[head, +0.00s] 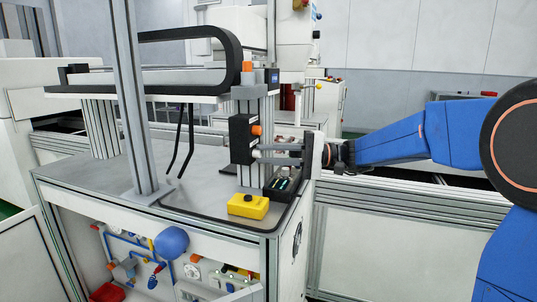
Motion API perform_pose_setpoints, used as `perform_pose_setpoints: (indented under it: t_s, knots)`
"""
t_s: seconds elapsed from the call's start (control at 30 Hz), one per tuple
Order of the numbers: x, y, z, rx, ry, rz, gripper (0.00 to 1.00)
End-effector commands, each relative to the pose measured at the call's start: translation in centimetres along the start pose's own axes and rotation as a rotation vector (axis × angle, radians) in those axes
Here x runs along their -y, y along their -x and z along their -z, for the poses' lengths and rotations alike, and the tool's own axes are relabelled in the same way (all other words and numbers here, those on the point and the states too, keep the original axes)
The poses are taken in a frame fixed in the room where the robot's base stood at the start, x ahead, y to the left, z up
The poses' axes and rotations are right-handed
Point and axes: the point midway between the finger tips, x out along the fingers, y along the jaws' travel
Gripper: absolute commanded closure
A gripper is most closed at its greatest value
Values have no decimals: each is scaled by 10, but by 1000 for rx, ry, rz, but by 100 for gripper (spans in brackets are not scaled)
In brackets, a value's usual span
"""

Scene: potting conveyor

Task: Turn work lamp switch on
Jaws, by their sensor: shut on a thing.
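A black switch box (241,140) is mounted upright on the grey profile post near the right end of the workbench. An orange knob (256,130) sticks out of its right side. My gripper (258,152) reaches in from the right, its grey fingers level and touching or almost touching the box just below the orange knob. The fingers are shut on a small part there, which I take to be the work lamp switch; the fingers mostly hide it, and its position cannot be read.
A tall aluminium post (128,90) and a black cable chain (228,55) stand to the left. The bench top (205,195) is clear around the left post.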

Motion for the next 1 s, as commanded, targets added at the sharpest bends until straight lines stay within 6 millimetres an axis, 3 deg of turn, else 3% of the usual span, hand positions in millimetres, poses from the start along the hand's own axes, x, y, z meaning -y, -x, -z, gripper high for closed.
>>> perform_pose_setpoints:
  t_s: [0.3,0.9,0.93,1.0]
  knots:
    - [-2,0,1,-2,-134,54,100]
    - [-2,0,1,-2,-169,69,100]
    - [-2,0,1,-2,-169,69,76]
    - [-2,0,0,-2,-169,69,62]
